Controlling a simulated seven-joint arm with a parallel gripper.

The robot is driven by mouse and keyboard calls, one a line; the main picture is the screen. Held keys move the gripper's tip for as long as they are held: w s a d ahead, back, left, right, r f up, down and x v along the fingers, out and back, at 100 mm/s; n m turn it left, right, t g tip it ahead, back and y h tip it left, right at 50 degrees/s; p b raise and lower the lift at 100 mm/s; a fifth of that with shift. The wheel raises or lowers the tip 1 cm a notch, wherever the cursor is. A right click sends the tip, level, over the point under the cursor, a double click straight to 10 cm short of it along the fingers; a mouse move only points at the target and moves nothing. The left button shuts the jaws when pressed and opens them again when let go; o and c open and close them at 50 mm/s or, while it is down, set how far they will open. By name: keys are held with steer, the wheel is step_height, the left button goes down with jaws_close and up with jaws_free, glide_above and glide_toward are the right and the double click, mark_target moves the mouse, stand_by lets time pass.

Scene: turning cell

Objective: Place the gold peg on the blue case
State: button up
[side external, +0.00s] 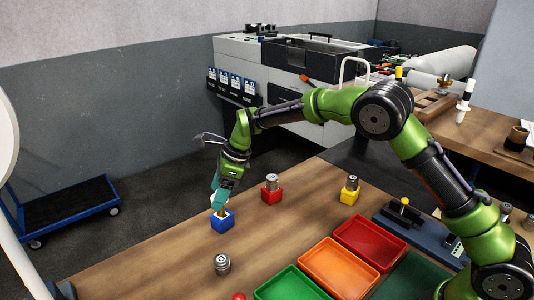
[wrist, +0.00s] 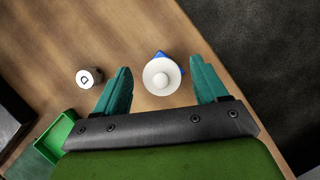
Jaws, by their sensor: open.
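The blue case (side external: 222,222) stands on the wooden table below my gripper (side external: 219,205). A small peg (side external: 222,212) sits on the case, with a gold tint in the side view. From above, in the wrist view, it looks like a pale round disc with a knob (wrist: 162,80), and a corner of the blue case (wrist: 159,54) shows behind it. My gripper (wrist: 161,68) is open, pointing down, with one teal finger on each side of the peg. Gaps show between the peg and both fingers. The fingers partly hide the peg in the side view.
A loose grey cylinder (side external: 222,264) stands nearby on the table. A red block (side external: 271,195) and a yellow block (side external: 349,195) each carry a grey cylinder. Green (side external: 290,285), orange (side external: 340,268) and red (side external: 370,241) trays lie to the right. The table edge is close to the case.

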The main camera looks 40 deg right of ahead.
steer(key=s+d+r+n+t, duration=0.15)
steer(key=s+d+r, duration=0.3)
steer(key=r, duration=0.45)
steer(key=s+d+r+n, duration=0.3)
steer(key=s+d+r, duration=0.15)
steer(key=r, duration=0.35)
steer(key=s+d+f+n+t+h, duration=0.1)
steer(key=s+d+n, duration=0.1)
steer(key=s+n, duration=0.6)
steer(key=s+d+f+n+t+h, duration=0.1)
steer(key=s+n, duration=0.6)
steer(key=s, duration=0.8)
steer(key=shift+s+d+n+t, duration=0.25)
steer(key=shift+d+n+t, duration=0.1)
steer(key=shift+d+t, duration=0.3)
steer(key=shift+a, duration=0.1)
